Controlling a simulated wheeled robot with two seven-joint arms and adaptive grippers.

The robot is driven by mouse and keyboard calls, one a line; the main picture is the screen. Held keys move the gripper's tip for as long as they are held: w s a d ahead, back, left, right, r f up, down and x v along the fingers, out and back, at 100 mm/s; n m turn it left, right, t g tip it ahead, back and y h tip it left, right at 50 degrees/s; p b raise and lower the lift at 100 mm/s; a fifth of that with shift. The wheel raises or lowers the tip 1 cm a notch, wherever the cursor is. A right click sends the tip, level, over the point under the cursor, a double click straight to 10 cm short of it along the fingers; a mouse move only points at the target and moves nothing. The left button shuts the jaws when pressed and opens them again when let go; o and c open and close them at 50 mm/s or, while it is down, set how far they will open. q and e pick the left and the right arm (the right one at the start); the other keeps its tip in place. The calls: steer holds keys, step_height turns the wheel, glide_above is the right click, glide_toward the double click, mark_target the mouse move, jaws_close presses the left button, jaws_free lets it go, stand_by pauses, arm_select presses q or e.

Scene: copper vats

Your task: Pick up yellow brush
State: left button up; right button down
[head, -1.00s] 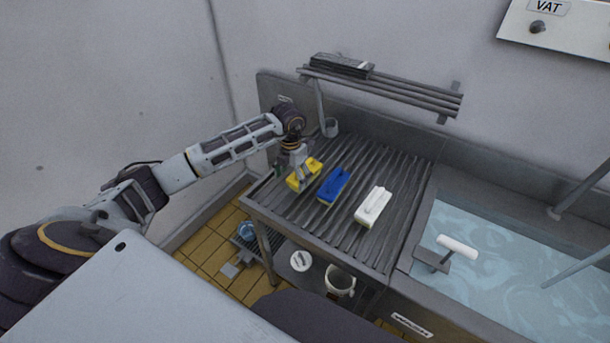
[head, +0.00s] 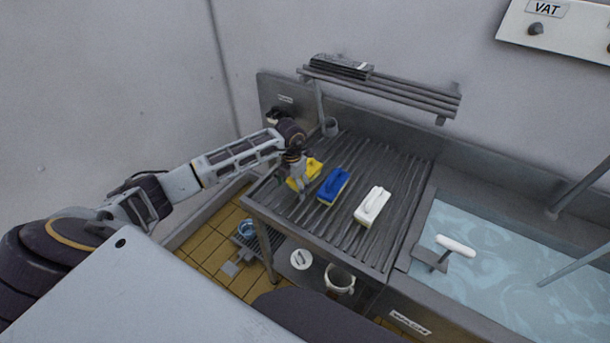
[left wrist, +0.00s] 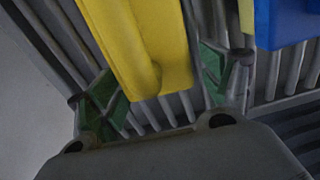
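The yellow brush (head: 312,171) lies on the ribbed metal drainboard (head: 350,233), at the left end of a row of brushes. My left gripper (head: 299,188) is over it and partly hides it in the head view. In the left wrist view the yellow brush (left wrist: 150,45) lies between the two green-padded fingers of my left gripper (left wrist: 155,85). The fingers are spread, one on each side of the brush, with a gap visible at the left finger. My right gripper is not seen.
A blue brush (head: 333,186) lies just right of the yellow one, close to the right finger in the left wrist view (left wrist: 285,20). A white brush (head: 372,205) lies farther right. A water-filled sink (head: 500,270) is at the right, and a rack (head: 385,84) hangs behind.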

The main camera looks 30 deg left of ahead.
arm_select(q)
steer(key=c, duration=1.2)
steer(key=shift+r, duration=0.2)
steer(key=shift+r+b, duration=0.75)
steer(key=shift+r, duration=4.1)
steer(key=shift+s, duration=0.1)
